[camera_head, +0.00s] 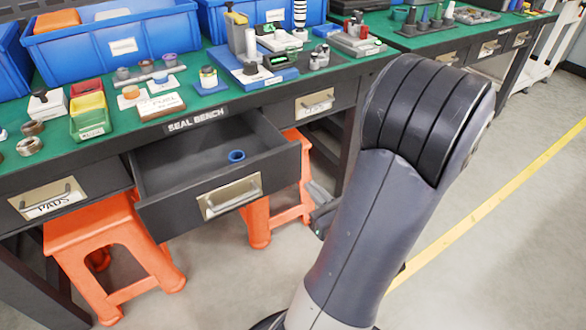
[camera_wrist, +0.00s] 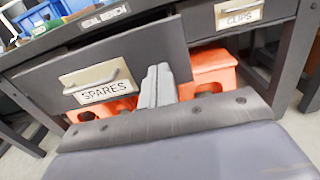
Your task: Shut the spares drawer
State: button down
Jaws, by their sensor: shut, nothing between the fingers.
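The spares drawer (camera_head: 158,219) stands pulled out from the green-topped bench in the head view, its inside showing a small blue ring (camera_head: 236,156). Its front carries a metal handle with a label plate (camera_head: 229,196). In the wrist view the drawer front (camera_wrist: 50,75) reads SPARES under its handle (camera_wrist: 97,82). My gripper (camera_wrist: 158,70) is shut and empty, its fingertips over the right end of the drawer front in that view. In the head view my gripper (camera_head: 318,190) shows partly, right of the drawer front, the rest hidden by my arm. I cannot tell whether it touches the drawer.
Orange stools (camera_head: 105,235) stand under the bench; another (camera_head: 256,222) is under the drawer's right side. A shut drawer labelled PADS (camera_head: 48,200) is at the left, and the CLIPS drawer (camera_wrist: 240,14) is at the right. Open floor (camera_head: 490,220) lies right of my arm.

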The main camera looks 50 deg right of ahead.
aim_at(287, 160)
jog(key=shift+b+x, duration=0.6)
jog(key=shift+x, duration=3.85)
